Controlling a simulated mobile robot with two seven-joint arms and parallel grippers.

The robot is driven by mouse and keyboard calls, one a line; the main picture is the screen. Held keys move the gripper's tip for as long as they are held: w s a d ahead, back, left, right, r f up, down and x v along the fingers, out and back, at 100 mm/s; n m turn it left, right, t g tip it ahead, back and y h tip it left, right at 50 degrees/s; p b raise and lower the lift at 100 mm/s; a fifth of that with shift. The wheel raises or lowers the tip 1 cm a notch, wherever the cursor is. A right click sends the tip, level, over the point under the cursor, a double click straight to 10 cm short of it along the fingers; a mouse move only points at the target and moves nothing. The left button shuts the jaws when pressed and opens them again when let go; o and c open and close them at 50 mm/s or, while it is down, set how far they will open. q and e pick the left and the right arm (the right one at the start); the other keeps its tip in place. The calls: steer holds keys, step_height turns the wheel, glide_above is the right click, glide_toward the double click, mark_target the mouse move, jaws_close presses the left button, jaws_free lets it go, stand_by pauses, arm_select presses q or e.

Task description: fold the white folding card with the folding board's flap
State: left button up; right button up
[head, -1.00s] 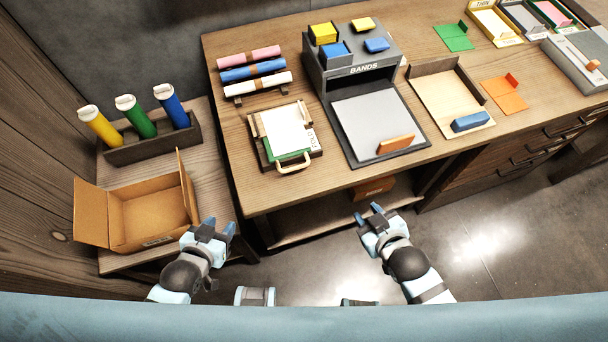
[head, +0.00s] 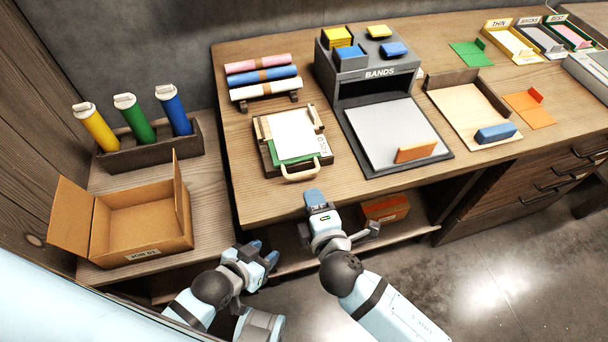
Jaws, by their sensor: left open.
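The folding board (head: 263,152) is a dark brown tray on the workbench, left of the bands stand. The white folding card (head: 293,130) lies flat on it, with a green panel (head: 283,159) partly showing beneath. A tan handle (head: 301,173) sticks out at the board's front edge; I take it to be the flap's. My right gripper (head: 317,198) is in front of the bench edge, just below the handle in the picture and apart from it; its finger gap is unclear. My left gripper (head: 264,252) is open and empty, lower and left of it, off the bench.
An open cardboard box (head: 146,248) and a rack of coloured tubes (head: 150,151) stand on the side table at left. Rolls (head: 264,78) lie behind the board. The bands stand (head: 386,88) and its grey plate (head: 392,131) are to its right. The bench edge runs below the board.

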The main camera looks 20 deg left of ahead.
steer(key=x, duration=0.9)
steer(key=shift+f+b, duration=0.1)
steer(key=shift+b, duration=0.2)
jaws_close()
